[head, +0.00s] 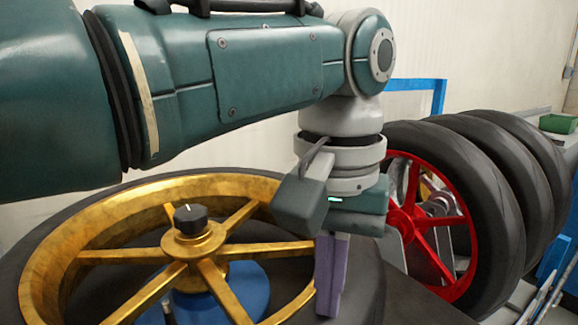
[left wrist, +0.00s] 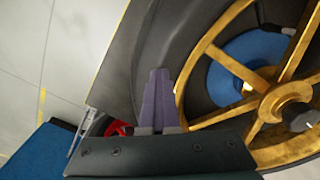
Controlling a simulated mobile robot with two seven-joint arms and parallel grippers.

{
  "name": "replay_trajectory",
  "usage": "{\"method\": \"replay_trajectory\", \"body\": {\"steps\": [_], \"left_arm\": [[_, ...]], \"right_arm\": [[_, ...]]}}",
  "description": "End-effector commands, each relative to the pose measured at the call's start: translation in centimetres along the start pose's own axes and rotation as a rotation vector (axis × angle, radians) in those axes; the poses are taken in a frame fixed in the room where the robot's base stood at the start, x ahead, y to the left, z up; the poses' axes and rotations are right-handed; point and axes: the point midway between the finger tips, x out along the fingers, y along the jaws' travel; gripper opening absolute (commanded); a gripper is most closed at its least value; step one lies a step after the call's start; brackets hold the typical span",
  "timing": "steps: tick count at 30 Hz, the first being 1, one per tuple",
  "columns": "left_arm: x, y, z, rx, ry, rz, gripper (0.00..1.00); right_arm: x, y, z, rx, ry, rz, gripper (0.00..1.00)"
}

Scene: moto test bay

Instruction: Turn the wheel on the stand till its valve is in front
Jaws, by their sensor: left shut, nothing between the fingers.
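The wheel has a gold spoked rim (head: 60,255) and a black tyre (head: 22,262). It lies nearly flat, with a black knob (head: 190,218) at its hub and a blue disc (head: 250,290) of the stand below the spokes. A small dark stem (head: 168,312) shows at the bottom of the head view; I cannot tell whether it is the valve. My left gripper (head: 328,308) points down at the wheel's right side, its purple fingers shut and empty. In the left wrist view the fingers (left wrist: 159,75) overlie the tyre beside the gold rim (left wrist: 183,80); contact cannot be told.
Several upright black tyres (head: 500,165) stand in a row at the right, the nearest on a red rim (head: 460,235). A blue frame (head: 415,84) is behind them. A green box (head: 558,123) sits on a bench at far right. A pale wall closes the back.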

Motion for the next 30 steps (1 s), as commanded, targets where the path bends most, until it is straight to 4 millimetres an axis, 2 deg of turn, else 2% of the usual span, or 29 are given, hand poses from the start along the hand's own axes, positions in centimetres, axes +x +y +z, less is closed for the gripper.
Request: {"method": "replay_trajectory", "body": {"steps": [1, 3, 14, 30], "left_arm": [[0.5, 0.4, 0.0, 0.01, 0.0, -0.008, 0.0], [0.4, 0.5, -0.1, 0.013, 0.001, -0.009, 0.0], [0.2, 0.6, 0.0, 0.014, -0.003, -0.011, 0.0], [-4.3, 0.7, -0.1, 0.015, 0.002, -0.004, 0.0]], "right_arm": [[0.7, 0.0, 0.2, -0.001, 0.0, 0.001, 0.5], [0.8, 0.0, 0.3, -0.002, 0.0, 0.002, 0.5], [0.6, 0.1, 0.2, -0.004, 0.0, 0.003, 0.5], [-3.8, 0.2, -1.2, -0.003, -0.001, 0.003, 0.5]]}}
